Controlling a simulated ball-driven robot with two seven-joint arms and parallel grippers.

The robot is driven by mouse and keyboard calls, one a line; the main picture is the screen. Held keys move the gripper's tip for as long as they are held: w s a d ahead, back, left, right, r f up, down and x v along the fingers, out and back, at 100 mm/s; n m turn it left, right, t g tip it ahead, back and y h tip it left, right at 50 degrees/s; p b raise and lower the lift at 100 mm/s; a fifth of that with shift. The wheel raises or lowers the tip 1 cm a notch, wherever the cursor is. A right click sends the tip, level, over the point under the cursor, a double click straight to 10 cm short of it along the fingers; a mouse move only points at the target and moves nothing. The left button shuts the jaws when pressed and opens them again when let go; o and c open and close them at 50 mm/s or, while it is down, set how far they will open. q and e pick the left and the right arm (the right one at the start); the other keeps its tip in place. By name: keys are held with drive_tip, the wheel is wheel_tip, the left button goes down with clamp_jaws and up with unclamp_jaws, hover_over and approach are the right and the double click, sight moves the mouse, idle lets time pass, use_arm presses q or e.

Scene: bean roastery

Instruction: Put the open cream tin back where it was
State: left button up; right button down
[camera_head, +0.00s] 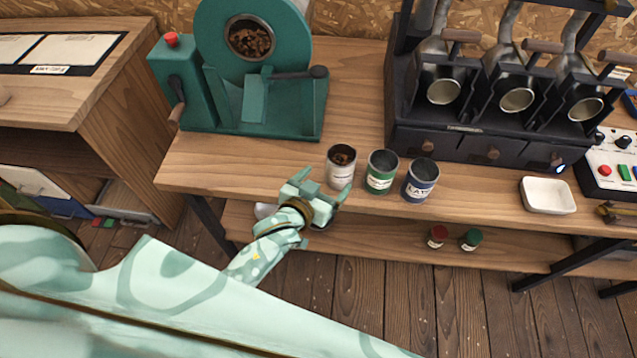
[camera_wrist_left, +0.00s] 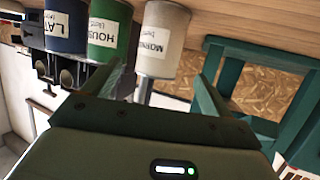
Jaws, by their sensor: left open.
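The open cream tin (camera_head: 341,167) stands upright on the wooden bench near its front edge, with brown contents showing at its top. It also shows in the left wrist view (camera_wrist_left: 162,38), where its label reads "MORNING". A green tin (camera_head: 381,172) stands to its right, and a blue tin (camera_head: 420,180) beyond that. My left gripper (camera_head: 325,187) is open, just in front of and below the cream tin. In the left wrist view its fingers (camera_wrist_left: 160,90) point toward the cream tin, with no visible grip on it. My right gripper is not in view.
A teal roaster (camera_head: 215,110) stands at the back left of the bench. A dark machine with several scoops (camera_head: 485,145) stands at the back right. A white dish (camera_head: 547,195) sits right of the tins. Red (camera_head: 437,237) and green (camera_head: 471,239) small lidded items are on the lower shelf.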

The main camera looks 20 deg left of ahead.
use_arm(q)
drive_tip(key=s+a+f+m+g, duration=0.1)
drive_tip(key=s+f+g, duration=0.2)
drive_tip(key=s+f, duration=0.75)
drive_tip(key=s+a+f+m+g, duration=0.15)
drive_tip(key=s+f+g, duration=0.25)
drive_tip(key=s+f, duration=0.65)
drive_tip(key=s+a+f+g, duration=0.3)
drive_tip(key=s+f, duration=0.3)
drive_tip(key=s, duration=0.4)
drive_tip(key=s+a+f+g+y, duration=0.1)
drive_tip(key=s+a+f+g, duration=0.2)
drive_tip(key=s+f, duration=0.4)
drive_tip(key=s, duration=0.4)
drive_tip(key=shift+a, duration=0.35)
